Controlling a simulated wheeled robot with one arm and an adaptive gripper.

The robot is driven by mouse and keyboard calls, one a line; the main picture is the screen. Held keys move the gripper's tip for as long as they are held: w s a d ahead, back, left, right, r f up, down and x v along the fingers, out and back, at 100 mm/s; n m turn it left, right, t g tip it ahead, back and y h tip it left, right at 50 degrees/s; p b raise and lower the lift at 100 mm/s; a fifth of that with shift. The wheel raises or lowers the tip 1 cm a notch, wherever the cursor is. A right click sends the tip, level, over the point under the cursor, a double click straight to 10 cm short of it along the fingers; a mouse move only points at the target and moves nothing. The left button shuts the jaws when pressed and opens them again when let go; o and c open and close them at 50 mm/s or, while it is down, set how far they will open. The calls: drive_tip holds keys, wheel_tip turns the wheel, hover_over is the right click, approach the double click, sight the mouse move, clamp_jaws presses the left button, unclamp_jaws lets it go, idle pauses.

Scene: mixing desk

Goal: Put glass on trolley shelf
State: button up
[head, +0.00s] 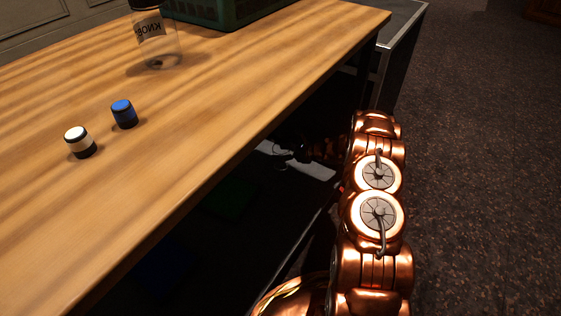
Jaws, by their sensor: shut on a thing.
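My copper arm runs up beside the desk, and its end bends left into the dark space under the desktop. My gripper (291,148) is a small dark shape there, below the desk's edge and partly lost in shadow. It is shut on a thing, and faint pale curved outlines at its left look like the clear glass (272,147). The glass's full shape and tilt cannot be made out. A grey-edged dark unit (402,38), perhaps the trolley, stands past the desk's far right corner. Its shelves are mostly hidden by the desk and arm.
The wooden desktop (230,110) holds a labelled clear jar (158,45), a green crate (225,12), a blue knob (123,114) and a white knob (79,142). Pale flat items (312,168) lie in the dark below. Carpet (485,170) at the right is clear.

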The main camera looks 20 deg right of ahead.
drive_tip(key=shift+w+a+f, duration=0.15)
drive_tip(key=shift+f, duration=0.2)
wheel_tip(320, 180, down, 3)
drive_tip(key=shift+b, duration=1.05)
drive_tip(key=shift+r, duration=0.1)
drive_tip(key=o, duration=1.3)
